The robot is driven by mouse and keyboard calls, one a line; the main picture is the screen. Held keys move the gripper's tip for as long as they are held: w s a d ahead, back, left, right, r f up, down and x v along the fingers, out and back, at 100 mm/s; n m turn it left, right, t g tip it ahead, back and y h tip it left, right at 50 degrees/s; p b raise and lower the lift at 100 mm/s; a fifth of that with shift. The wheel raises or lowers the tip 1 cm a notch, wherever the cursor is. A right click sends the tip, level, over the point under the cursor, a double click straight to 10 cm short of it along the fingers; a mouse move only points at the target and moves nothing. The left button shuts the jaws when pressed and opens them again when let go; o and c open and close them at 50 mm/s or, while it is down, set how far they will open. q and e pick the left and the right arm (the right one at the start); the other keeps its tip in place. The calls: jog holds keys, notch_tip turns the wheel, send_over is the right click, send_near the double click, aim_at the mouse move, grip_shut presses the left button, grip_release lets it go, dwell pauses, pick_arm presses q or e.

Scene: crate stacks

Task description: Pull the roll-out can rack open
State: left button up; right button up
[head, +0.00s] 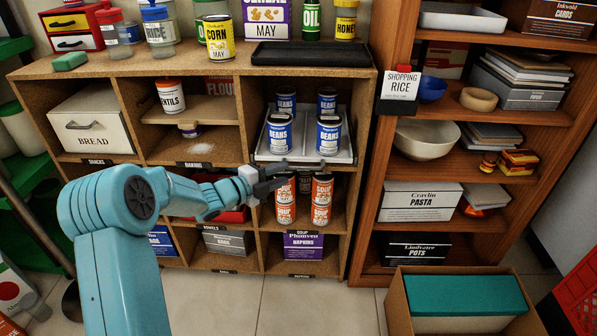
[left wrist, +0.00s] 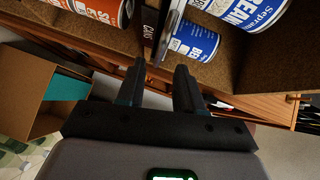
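The can rack (head: 262,148) is a light grey pull-out tray in the upper right cubby of the low wooden shelf. It carries blue-and-white bean cans (head: 328,135) in two rows. My left gripper (head: 279,177) is just in front of the rack's front edge, at the cubby's lower lip. In the left wrist view my left gripper (left wrist: 160,68) is open, its two dark fingers apart. The rack's thin grey front edge (left wrist: 172,22) lies just beyond and between the fingertips; I cannot tell whether they touch. My right gripper is not in view.
Orange-and-white soup cans (head: 321,200) stand in the cubby below, close to my gripper. A taller wooden shelf (head: 385,150) stands to the right. An open cardboard box (head: 399,309) sits on the floor at front right. The floor before the low shelf is clear.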

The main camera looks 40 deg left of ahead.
aim_at(296, 168)
pick_arm(q)
jog(key=b+x, duration=0.1)
jog(key=x, duration=0.6)
jog(key=shift+f, duration=0.1)
grip_shut()
